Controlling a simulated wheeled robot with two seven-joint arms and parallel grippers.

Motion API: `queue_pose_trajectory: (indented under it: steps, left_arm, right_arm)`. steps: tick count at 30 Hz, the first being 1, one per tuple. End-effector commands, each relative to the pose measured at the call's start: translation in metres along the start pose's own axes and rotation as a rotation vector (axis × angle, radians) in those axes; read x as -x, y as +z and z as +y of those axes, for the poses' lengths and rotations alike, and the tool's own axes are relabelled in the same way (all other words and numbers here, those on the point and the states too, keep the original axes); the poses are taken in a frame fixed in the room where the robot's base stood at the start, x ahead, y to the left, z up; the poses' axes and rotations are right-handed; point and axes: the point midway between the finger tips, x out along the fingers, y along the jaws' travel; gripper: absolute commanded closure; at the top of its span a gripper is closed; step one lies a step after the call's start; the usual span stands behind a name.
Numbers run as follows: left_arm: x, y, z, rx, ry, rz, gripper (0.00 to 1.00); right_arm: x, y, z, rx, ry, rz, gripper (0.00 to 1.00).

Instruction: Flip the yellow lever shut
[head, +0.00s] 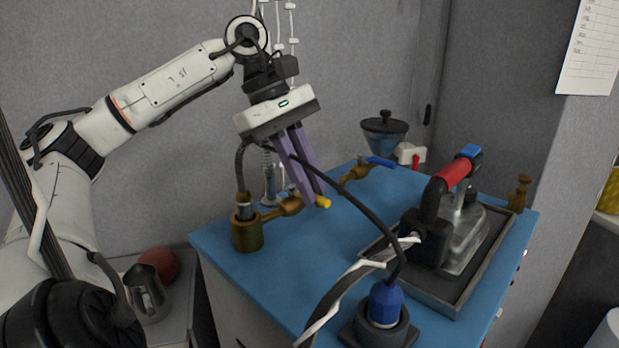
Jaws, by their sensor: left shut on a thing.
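The yellow lever (323,201) shows as a small yellow end on a brass valve (290,206) on the blue bench top. My left gripper (313,199) reaches down from above with its two purple fingers at the lever. The fingers are close together and shut on the lever; they hide most of it, so its exact angle is hard to tell. My right gripper is not in view.
A blue-handled brass valve (375,162) is behind to the right. A black hose (368,208) arches in front of the valve to a blue fitting (385,303). A red-handled iron (461,215) stands on a dark tray (452,308). A brass fitting (246,235) stands left.

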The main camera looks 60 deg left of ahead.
Motion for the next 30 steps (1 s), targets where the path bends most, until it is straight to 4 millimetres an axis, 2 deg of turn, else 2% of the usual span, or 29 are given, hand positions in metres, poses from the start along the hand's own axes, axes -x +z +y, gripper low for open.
queue_pose_trajectory:
  steps: [8, 9, 12, 23, 26, 30]
  left_arm:
    - [0.001, 0.001, 0.000, -0.004, 0.002, -0.001, 1.00]
    - [0.001, 0.001, 0.000, -0.004, 0.002, -0.001, 0.87]
    - [0.001, 0.001, 0.000, -0.003, 0.002, -0.001, 0.70]
    - [0.005, 0.000, 0.000, -0.001, 0.001, 0.001, 0.70]
    - [0.018, 0.001, 0.001, -0.001, 0.002, 0.001, 0.70]
    - [0.046, 0.001, 0.001, 0.002, 0.002, 0.002, 0.70]
  right_arm:
    - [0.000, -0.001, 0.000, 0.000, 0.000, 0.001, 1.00]
    - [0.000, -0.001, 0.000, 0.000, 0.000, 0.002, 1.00]
    - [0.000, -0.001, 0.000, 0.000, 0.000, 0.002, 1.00]
    - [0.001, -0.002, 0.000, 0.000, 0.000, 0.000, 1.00]
    - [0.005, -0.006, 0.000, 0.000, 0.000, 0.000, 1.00]
    - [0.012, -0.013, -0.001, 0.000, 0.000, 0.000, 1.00]
